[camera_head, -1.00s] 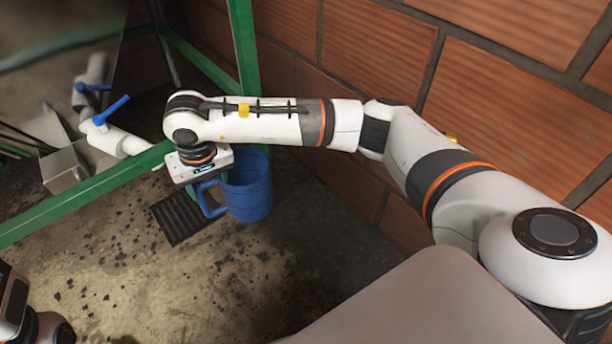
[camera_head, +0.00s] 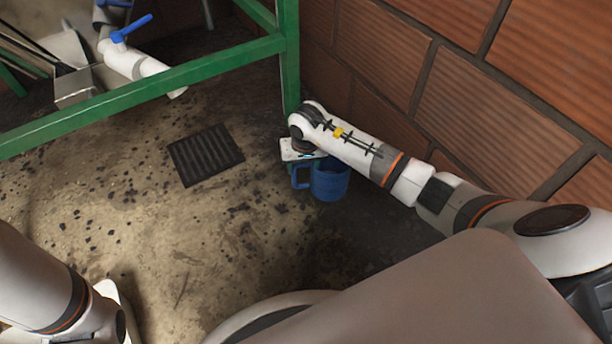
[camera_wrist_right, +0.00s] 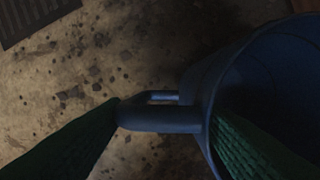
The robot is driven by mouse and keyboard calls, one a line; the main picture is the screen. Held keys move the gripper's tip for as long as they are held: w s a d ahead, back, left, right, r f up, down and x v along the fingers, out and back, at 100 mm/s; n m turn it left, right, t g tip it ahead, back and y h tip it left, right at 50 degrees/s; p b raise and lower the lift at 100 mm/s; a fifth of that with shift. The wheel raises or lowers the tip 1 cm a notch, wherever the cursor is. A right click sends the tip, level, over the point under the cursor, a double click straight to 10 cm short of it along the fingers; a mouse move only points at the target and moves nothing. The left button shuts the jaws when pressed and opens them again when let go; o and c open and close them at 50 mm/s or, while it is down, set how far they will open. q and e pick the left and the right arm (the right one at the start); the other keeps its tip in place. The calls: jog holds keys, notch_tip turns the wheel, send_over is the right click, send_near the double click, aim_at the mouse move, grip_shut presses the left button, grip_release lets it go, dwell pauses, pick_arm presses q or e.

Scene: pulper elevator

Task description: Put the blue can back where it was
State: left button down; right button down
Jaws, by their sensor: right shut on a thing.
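The blue can (camera_head: 329,180) is a mug-shaped vessel with a side handle, near the foot of the green frame's post and the brick wall. My right gripper (camera_head: 303,166) is above its left side, at the handle. In the right wrist view the can (camera_wrist_right: 262,75) is at the right with its open top showing. The green fingers of my right gripper (camera_wrist_right: 160,122) stand on both sides of the handle, one reaching inside the can. Whether the can's base touches the floor I cannot tell. My left arm shows at the lower left, but its gripper is out of view.
A dark floor grate (camera_head: 206,154) lies left of the can. A green metal frame (camera_head: 150,90) with a post (camera_head: 289,60) stands behind. A white pipe with a blue valve handle (camera_head: 131,28) is at upper left. The brick wall (camera_head: 430,70) bounds the right. Stained floor (camera_head: 130,230) is open at left.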

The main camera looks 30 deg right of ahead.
jog(key=b, duration=0.3)
send_over(303, 186)
jog(key=shift+w+f, duration=0.1)
jog(key=shift+f, duration=2.1)
jog(key=c, duration=0.6)
grip_release()
jog(key=shift+o, duration=0.2)
